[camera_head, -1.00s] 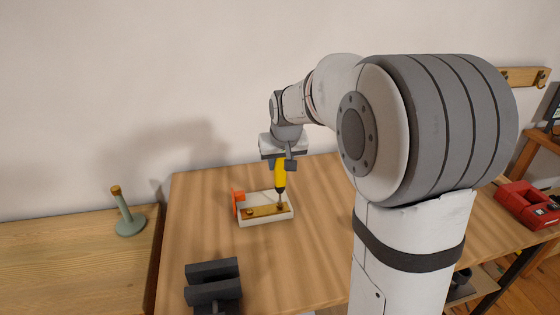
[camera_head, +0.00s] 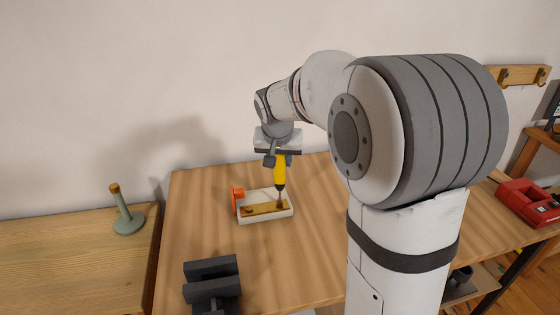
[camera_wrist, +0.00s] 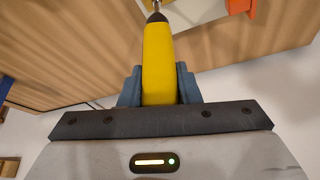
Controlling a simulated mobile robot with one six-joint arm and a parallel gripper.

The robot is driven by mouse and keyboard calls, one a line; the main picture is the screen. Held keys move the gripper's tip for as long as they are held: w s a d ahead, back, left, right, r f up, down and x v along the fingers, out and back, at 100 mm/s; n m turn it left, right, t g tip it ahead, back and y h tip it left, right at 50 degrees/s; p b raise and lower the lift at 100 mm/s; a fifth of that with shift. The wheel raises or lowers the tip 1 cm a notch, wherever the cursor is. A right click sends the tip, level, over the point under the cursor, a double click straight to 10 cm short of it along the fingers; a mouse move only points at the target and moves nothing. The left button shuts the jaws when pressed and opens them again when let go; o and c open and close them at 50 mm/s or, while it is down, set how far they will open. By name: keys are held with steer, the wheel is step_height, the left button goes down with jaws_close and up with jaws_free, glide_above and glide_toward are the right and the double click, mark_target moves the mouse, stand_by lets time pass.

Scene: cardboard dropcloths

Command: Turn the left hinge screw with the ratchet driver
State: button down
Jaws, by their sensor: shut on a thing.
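The ratchet driver (camera_head: 280,173) has a yellow handle and stands nearly upright. My gripper (camera_wrist: 159,86) is shut on the handle, one blue-grey finger on each side; in the head view my gripper (camera_head: 279,157) is above the board. The driver's dark shank points down at the picture-right end of a brass hinge plate (camera_head: 263,209). Whether its tip sits in the screw there is too small to tell. Another screw (camera_head: 249,211) shows near the plate's picture-left end. The plate lies on a whitish block (camera_head: 264,218). In the wrist view only part of the driver's shank (camera_wrist: 155,6) shows.
An orange piece (camera_head: 237,195) stands at the block's left end. A dark vise-like block (camera_head: 212,268) is at the table's front left. A green-grey post (camera_head: 125,212) stands on the left table. A red case (camera_head: 527,204) is at far right. Table wood around the block is clear.

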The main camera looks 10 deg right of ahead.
steer(key=m+b, duration=0.1)
steer(key=m, duration=0.1)
steer(key=f+m+g+h+b, duration=0.1)
steer(key=m, duration=0.1)
steer(key=shift+s+f, duration=0.1)
steer(key=m+h, duration=0.1)
steer(key=m, duration=0.1)
steer(key=m+g, duration=0.1)
steer(key=m, duration=0.2)
steer(key=shift+g+h, duration=0.3)
steer(key=shift+h, duration=0.1)
steer(key=shift+b, duration=0.35)
steer(key=shift+n+t+y+b, duration=0.3)
steer(key=shift+n+t+b, duration=0.1)
steer(key=shift+n, duration=0.8)
steer(key=n, duration=0.1)
steer(key=n+t+y, duration=0.1)
steer(key=n, duration=0.1)
steer(key=shift+r, duration=0.25)
steer(key=n+y+p, duration=0.1)
steer(key=n, duration=0.1)
steer(key=n+p, duration=0.1)
steer(key=n, duration=0.1)
steer(key=shift+n+t+y, duration=0.4)
steer(key=shift+n+y, duration=0.5)
steer(key=shift+n, duration=0.8)
